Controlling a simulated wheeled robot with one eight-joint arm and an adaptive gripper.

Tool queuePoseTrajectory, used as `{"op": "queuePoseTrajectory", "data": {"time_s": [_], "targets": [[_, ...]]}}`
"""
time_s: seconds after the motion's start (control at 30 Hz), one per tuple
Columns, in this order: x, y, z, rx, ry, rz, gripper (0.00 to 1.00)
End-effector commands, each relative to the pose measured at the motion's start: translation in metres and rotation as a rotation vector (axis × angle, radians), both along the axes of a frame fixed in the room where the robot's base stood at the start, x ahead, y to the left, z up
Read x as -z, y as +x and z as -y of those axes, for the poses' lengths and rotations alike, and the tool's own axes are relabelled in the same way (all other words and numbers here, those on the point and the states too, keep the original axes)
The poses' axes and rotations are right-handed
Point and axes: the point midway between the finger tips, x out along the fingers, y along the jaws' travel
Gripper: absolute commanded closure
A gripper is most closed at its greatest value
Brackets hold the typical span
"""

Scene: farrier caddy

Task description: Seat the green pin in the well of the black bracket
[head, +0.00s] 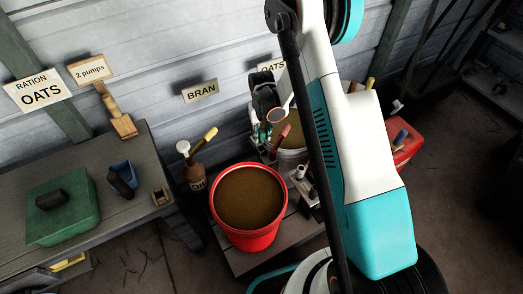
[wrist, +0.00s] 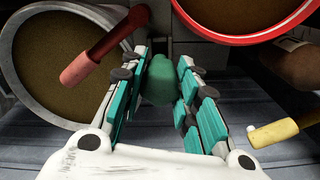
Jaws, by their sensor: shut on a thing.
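My gripper (wrist: 160,78) is shut on the green pin (wrist: 158,82), which shows as a dark green rounded body between the two teal-padded fingers in the wrist view. In the head view my gripper (head: 265,133) hangs by the wall side of the low bench, at the left edge of the grain bucket. The pin is too small to tell there. I cannot make out the black bracket or its well for sure. Dark shapes lie between the two buckets beyond the pin in the wrist view, but they are partly hidden by the pin and fingers.
A red bucket (head: 217,210) of grain and a pale grain bucket (head: 290,156) stand close by. A red-handled tool (wrist: 87,62) leans out of the pale one. A brown bottle (head: 196,178) and a yellow handle (wrist: 272,132) are near. A green box (head: 70,222) sits on the left bench.

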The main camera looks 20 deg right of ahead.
Motion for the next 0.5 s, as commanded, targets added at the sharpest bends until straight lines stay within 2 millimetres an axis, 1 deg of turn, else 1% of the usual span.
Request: {"op": "queuePoseTrajectory", "data": {"time_s": [0.5], "targets": [[0.018,0.0,0.0,0.0,0.0,0.0,1.0]]}}
